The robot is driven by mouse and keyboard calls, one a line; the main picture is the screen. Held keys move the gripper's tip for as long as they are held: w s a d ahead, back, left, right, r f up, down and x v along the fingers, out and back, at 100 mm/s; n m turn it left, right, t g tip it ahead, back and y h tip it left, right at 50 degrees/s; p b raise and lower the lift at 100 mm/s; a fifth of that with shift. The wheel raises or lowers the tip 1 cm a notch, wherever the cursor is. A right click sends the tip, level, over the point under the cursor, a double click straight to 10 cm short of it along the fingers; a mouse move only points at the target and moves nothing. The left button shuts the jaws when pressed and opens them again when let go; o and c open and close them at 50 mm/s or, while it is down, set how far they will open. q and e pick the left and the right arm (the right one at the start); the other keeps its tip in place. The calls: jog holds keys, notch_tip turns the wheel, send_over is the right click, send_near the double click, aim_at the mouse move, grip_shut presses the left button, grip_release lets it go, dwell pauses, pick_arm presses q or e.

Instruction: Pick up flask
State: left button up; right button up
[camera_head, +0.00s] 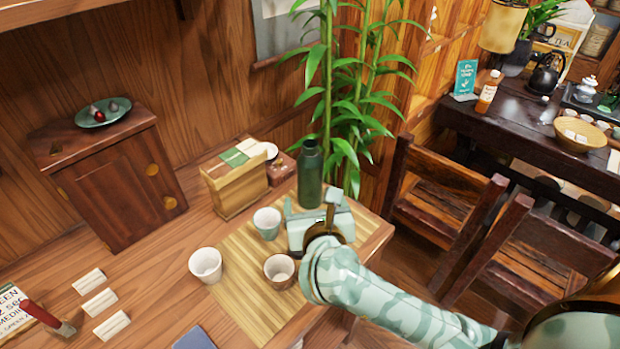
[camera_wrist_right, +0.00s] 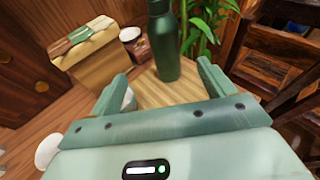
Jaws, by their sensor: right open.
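The flask (camera_head: 310,172) is a dark green bottle with a cap. It stands upright at the back of the bamboo mat (camera_head: 240,298) on the wooden table. It also shows in the right wrist view (camera_wrist_right: 165,45), upright beyond the fingers and towards the gap between them. My right gripper (camera_head: 318,208) is over the mat, just in front of the flask in the head view. In the right wrist view its two fingers (camera_wrist_right: 163,82) are apart with nothing held between them. The flask's lower end is partly hidden by the gripper in the head view. My left gripper is not in view.
A pale green cup (camera_head: 267,223), a white cup (camera_head: 205,265) and a brown cup (camera_head: 279,270) stand left of my right gripper. A wooden box (camera_head: 238,190) is left of the flask. A bamboo plant (camera_head: 345,110) rises close behind it. Chairs (camera_head: 440,210) stand right.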

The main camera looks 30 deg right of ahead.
aim_at(312, 184)
jog(key=shift+m+g, duration=0.3)
jog(key=shift+g, duration=0.1)
jog(key=b+x, duration=0.1)
jog(key=x, duration=0.2)
jog(key=f+b+x, duration=0.1)
jog(key=x, duration=0.6)
jog(key=shift+f+b, duration=0.4)
jog(key=shift+f, duration=0.05)
jog(key=b+x, duration=0.1)
jog(key=x, duration=0.4)
jog(key=shift+d+r+b, duration=0.2)
jog(key=shift+d+b, duration=0.1)
jog(key=shift+b, duration=0.05)
jog(key=shift+w+d+f, duration=0.15)
jog(key=shift+w+d, duration=0.05)
jog(key=shift+w, duration=0.2)
jog(key=shift+s, duration=0.1)
jog(key=shift+c, duration=0.2)
jog(key=c, duration=1.3)
jog(key=shift+r, duration=0.25)
